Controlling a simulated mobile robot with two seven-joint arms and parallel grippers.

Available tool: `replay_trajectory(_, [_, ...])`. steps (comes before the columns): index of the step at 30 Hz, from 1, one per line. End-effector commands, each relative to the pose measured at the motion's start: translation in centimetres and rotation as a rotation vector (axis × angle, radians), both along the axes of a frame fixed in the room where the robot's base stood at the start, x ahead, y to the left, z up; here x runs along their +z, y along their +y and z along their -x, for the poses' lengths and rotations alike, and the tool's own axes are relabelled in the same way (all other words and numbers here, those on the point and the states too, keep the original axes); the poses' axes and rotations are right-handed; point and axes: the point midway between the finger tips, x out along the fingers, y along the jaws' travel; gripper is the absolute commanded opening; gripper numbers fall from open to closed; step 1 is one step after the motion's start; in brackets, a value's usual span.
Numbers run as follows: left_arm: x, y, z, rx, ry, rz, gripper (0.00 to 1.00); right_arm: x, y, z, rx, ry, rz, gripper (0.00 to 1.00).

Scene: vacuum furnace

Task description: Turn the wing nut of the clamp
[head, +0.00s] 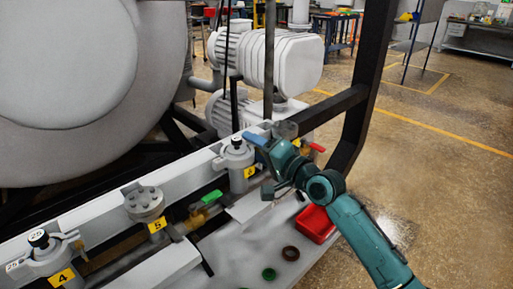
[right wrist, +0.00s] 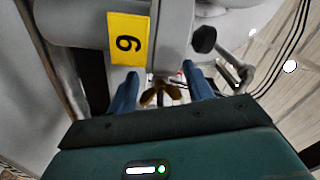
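The clamp is on the grey fitting with the yellow 6 label (head: 249,172), at the middle of the head view. The same label (right wrist: 128,38) shows sideways in the right wrist view. Below the grey clamp body in that view is a brass-coloured wing nut (right wrist: 158,93). My right gripper (right wrist: 162,88) is open, with one blue finger on each side of the wing nut and visible gaps between. In the head view my right gripper (head: 256,139) is beside the fitting and hides the wing nut. My left gripper is in neither view.
A fitting labelled 4 (head: 45,248) and a flange labelled 5 (head: 144,200) stand along the rail to the left. A green-handled valve (head: 208,198) is between. A red tray (head: 314,224), a brown ring (head: 290,253) and a green ring (head: 269,274) lie below. A black frame post (head: 364,80) rises behind.

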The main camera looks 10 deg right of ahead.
Motion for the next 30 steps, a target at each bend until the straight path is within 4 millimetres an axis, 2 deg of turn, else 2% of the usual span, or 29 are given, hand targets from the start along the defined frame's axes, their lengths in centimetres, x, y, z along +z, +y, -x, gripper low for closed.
replay_trajectory(3, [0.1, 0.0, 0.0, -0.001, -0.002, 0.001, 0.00, 0.0, 0.0, 0.0, 0.000, 0.001, -0.001, 0.60])
replay_trajectory(10, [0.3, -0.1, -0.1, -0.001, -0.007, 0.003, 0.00, 0.0, 0.0, 0.1, 0.000, 0.001, -0.002, 0.60])
replay_trajectory(14, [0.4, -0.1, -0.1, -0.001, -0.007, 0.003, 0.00, -0.1, -0.6, 0.8, -0.001, 0.003, -0.001, 0.60])
replay_trajectory(24, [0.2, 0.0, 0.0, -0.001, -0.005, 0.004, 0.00, -0.2, -4.5, 6.8, 0.000, 0.003, 0.003, 0.60])
replay_trajectory(30, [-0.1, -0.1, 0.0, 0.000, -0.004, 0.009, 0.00, -0.2, -6.4, 9.7, 0.000, 0.003, 0.002, 0.60])
